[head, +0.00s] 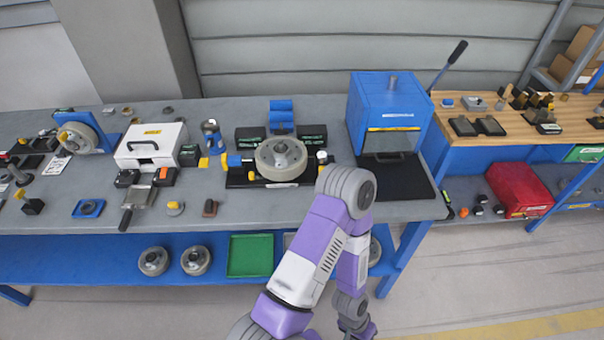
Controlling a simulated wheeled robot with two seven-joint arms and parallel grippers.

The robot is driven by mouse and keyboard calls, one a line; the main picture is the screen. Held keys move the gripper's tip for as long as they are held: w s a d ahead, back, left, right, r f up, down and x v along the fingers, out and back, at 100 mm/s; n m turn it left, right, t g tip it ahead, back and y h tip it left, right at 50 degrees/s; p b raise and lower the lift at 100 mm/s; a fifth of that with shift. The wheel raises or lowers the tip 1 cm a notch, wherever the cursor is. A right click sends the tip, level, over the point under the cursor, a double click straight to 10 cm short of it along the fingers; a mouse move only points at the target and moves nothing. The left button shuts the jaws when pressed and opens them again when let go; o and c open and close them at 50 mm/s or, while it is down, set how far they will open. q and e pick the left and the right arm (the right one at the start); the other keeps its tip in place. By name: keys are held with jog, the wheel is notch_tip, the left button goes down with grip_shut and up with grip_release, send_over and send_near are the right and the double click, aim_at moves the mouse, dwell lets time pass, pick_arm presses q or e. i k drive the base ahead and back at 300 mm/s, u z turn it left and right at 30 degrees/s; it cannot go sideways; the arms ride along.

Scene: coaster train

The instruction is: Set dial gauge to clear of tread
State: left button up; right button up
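A grey wheel (281,158) lies flat in a dark fixture (240,180) near the middle of the bench. A small white round-topped part (322,157) stands at the fixture's right side, close to the wheel. It may be the dial gauge, but it is too small to read, and I cannot tell whether it touches the tread. A yellow and blue part (235,160) sits at the fixture's left side. One of my purple and white arms rises in front of the bench, bends at the top and hangs down. Neither gripper's fingers show.
A blue press-like box (388,105) with a lever stands right of the fixture. A white case (150,146), a blue can (212,135) and a second upright wheel (77,138) are to the left. Wheels (153,261) and a green tray (250,256) lie on the lower shelf.

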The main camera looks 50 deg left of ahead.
aim_at(321, 161)
jog(key=u, duration=1)
jog(key=i, duration=0.05)
jog(key=u, duration=0.3)
